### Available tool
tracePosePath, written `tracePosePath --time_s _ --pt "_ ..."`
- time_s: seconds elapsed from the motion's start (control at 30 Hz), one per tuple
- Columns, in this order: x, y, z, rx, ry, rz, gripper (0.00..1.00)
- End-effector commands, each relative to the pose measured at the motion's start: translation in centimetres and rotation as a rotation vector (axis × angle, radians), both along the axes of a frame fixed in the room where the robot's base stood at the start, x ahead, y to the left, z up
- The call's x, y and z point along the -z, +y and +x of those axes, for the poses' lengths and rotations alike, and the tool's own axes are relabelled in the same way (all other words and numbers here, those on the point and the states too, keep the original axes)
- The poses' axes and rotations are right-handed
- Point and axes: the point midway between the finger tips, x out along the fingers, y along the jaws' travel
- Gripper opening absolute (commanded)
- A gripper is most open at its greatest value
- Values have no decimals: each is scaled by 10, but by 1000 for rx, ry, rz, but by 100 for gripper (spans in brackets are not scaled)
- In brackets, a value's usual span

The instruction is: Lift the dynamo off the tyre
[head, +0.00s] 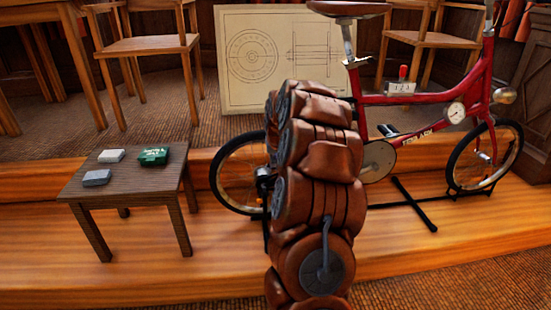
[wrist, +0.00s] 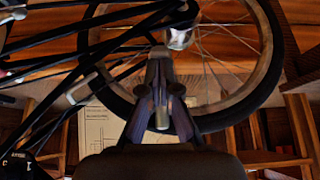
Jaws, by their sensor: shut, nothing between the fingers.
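The red bicycle (head: 425,112) stands on the wooden platform. Its rear tyre (head: 217,172) shows left of my arm, which covers part of that wheel. The wrist view is upside down and shows the wheel's dark tyre (wrist: 270,45) behind my gripper (wrist: 160,56). My gripper is shut and empty, pointing in front of the spokes below a silver piece at the hub. A small pale grey piece (wrist: 80,88) beside the tyre and dark bars may be the dynamo; I cannot tell surely. In the head view the dynamo cannot be made out and my gripper is hidden.
A low dark table (head: 130,185) with small boxes stands left of the bicycle. A black stand (head: 415,205) is under the bicycle. A drawing board (head: 238,95) and wooden chairs (head: 150,46) stand behind. The platform between table and wheel is clear.

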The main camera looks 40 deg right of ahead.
Motion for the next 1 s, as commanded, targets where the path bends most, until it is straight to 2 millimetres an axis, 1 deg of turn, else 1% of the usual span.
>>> tracePosePath --time_s 0.37,0.57,1.0 --pt "12 5 -7 0 -99 -77 0" --pt "16 7 -9 0 -151 -115 0" --pt "22 9 -11 0 -155 -118 0"
